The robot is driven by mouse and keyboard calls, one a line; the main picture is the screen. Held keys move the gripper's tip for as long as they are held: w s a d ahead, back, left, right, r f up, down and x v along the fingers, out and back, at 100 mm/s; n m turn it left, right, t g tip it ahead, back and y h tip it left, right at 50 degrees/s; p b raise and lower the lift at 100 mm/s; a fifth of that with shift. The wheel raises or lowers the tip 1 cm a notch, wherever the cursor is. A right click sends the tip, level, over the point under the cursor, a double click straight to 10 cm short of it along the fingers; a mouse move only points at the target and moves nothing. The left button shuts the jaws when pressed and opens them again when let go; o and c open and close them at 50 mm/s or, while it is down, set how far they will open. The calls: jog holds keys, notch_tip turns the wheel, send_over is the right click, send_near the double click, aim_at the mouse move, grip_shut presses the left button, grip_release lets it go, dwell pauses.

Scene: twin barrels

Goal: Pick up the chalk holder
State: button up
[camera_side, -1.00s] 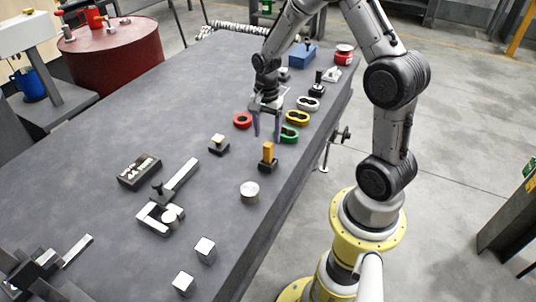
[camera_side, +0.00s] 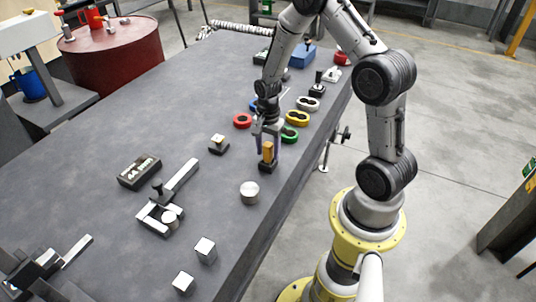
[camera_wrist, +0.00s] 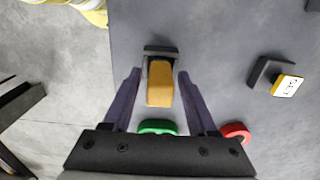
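An upright orange block in a small dark base, which I take to be the chalk holder (camera_side: 268,152), stands near the table's right edge. In the wrist view the chalk holder (camera_wrist: 160,84) shows between my two fingers, with its dark base (camera_wrist: 160,49) beyond. My gripper (camera_side: 268,143) is over it, pointing down. In the wrist view my gripper (camera_wrist: 158,76) is open, with a finger on each side and a visible gap to the block on both sides. No grip on it shows.
A green ring (camera_side: 289,134), a yellow ring (camera_side: 297,118) and a red ring (camera_side: 242,121) lie just behind. A small dark stand with a label (camera_wrist: 288,85) is to one side. A metal cylinder (camera_side: 250,192) stands in front. The table's right edge is close.

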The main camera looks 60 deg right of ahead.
grip_shut()
jog(key=shift+r, duration=0.1)
jog(key=shift+r, duration=0.75)
jog(key=s+a+r, duration=0.3)
jog(key=s+r, duration=0.2)
jog(key=s, duration=0.1)
jog(key=s+a+r, duration=0.2)
jog(key=s+r, duration=0.4)
jog(key=shift+s+a+r, duration=0.2)
jog(key=shift+s+a, duration=0.2)
